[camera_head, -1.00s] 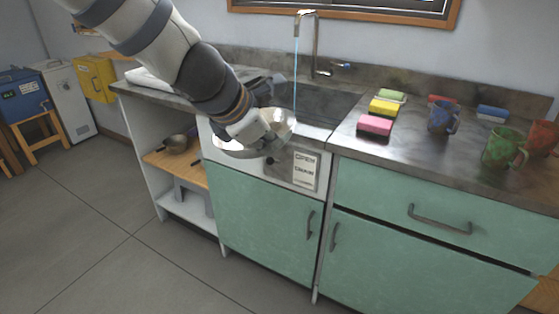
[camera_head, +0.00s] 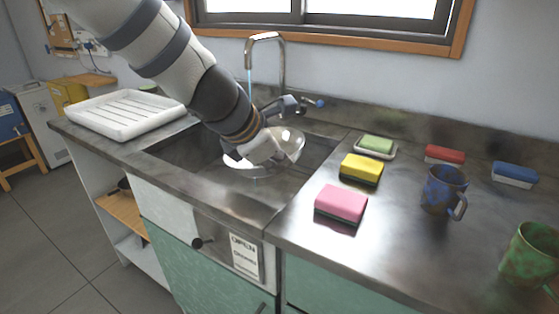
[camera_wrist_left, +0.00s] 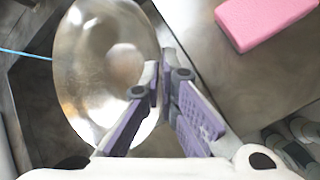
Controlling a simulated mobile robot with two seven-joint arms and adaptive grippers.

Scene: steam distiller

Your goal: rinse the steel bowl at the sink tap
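The steel bowl (camera_head: 291,142) is shiny and hangs tilted over the sink basin (camera_head: 190,152). My left gripper (camera_head: 268,148) is shut on its rim; in the left wrist view the gripper (camera_wrist_left: 165,80) has one finger on each side of the rim of the bowl (camera_wrist_left: 95,60). The tap (camera_head: 283,65) stands behind the basin, with a thin blue water stream (camera_head: 249,85) falling from its spout. The wrist view shows the stream (camera_wrist_left: 25,54) reaching the bowl's far edge; whether it enters the bowl is unclear. My right gripper is out of view.
A pink sponge (camera_head: 341,203), a yellow sponge (camera_head: 361,167) and a green one on a dish (camera_head: 376,145) lie right of the basin. A blue mug (camera_head: 443,188) and a green mug (camera_head: 528,255) stand farther right. A white rack (camera_head: 124,114) is left.

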